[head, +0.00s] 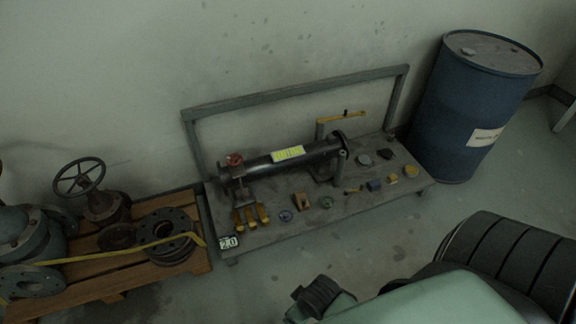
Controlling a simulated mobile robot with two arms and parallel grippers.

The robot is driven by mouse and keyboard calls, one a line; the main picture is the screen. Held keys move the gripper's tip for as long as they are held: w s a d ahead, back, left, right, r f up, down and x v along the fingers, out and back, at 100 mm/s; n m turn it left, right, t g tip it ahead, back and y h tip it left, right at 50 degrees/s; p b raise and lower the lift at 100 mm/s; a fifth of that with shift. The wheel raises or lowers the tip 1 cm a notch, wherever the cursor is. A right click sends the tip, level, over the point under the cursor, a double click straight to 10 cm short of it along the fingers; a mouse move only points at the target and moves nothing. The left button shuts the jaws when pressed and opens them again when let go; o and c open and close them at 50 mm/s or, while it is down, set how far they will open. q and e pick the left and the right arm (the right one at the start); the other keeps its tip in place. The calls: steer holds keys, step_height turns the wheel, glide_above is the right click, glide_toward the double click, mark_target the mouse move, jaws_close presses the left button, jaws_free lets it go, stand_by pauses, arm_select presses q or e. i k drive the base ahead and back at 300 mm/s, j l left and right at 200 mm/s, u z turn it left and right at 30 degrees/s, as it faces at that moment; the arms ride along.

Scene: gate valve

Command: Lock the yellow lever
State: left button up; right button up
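A long thin yellow lever (342,117) lies nearly level above the right end of a dark pipe (312,153), which rests on a low grey metal cart (285,234). A thin upright part stands below the lever's left end. The lever is too small here to tell whether anything locks it. The pipe has a yellow-green label (287,154) and a red part (235,159) at its left end. Neither of my grippers shows in the head view, so whether they are open or shut is hidden.
A wooden pallet (112,282) with valves and flanges stands at left. A blue drum (473,108) stands right of the cart. Several small parts, including yellow pieces (262,214), lie on the cart. Floor in front of the cart is clear; my own body fills the lower right.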

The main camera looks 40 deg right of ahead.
mark_target(347, 192)
steer(key=k+l+z, duration=0.15)
steer(key=z, duration=0.35)
steer(key=k+l+z, duration=0.1)
steer(key=z, duration=0.35)
steer(key=l+z, duration=0.35)
steer(key=z, duration=0.15)
steer(key=i+l, duration=0.15)
steer(key=i, duration=0.45)
steer(key=i+l+z, duration=0.1)
steer(key=i, duration=0.5)
steer(key=i+l, duration=0.2)
steer(key=i, duration=0.45)
